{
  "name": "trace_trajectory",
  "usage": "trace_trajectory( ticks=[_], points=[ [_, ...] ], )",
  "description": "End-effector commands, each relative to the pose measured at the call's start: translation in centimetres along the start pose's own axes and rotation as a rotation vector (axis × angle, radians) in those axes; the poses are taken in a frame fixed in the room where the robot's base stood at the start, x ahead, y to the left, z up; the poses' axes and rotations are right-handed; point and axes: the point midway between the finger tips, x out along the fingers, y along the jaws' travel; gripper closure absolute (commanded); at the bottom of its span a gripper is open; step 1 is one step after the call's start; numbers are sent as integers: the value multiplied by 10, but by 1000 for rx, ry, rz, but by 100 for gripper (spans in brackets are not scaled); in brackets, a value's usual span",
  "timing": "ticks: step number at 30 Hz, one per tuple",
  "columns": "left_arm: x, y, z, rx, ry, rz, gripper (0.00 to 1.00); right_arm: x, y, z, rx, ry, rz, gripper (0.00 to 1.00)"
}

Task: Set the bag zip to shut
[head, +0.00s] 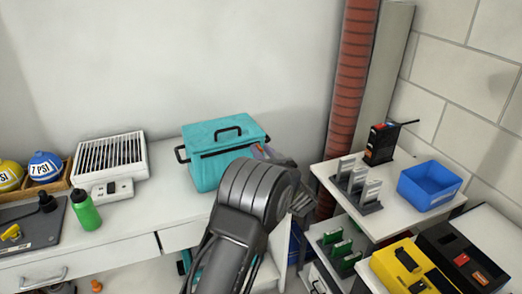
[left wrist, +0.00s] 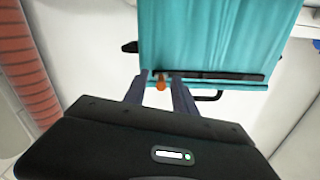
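The teal bag (head: 208,170) stands upright on the white counter, with a black handle on top and a dark zip track (head: 226,150) below it. In the left wrist view the bag (left wrist: 215,35) appears turned over, with the dark zip track (left wrist: 225,76) along its edge. The orange zip pull (left wrist: 160,83) is at one end of the track. My left gripper (left wrist: 159,77) is open, its two fingers on either side of the pull with gaps visible. In the head view my left gripper (head: 258,151) is at the bag's right end, partly hidden by my arm. My right gripper is not in view.
A white slatted box (head: 110,155), a green bottle (head: 86,210) and two balls in a tray stand left of the bag. A red ribbed pipe (head: 350,85) rises behind the right side. A blue bin (head: 430,185) sits on the right shelf. The counter before the bag is clear.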

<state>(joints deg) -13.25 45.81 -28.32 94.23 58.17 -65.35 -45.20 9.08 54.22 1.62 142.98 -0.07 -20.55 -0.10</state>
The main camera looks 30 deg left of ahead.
Motion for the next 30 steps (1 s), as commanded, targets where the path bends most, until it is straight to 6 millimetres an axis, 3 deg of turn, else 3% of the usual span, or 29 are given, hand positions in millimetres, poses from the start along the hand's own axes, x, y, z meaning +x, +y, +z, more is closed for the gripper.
trace_trajectory(
  ticks=[12, 30],
  points=[
    [-62, 1, 0, -1, -1, 3, 67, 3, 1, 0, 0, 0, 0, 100],
    [-68, 1, 0, -1, 0, 2, 67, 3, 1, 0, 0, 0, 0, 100]
  ],
)
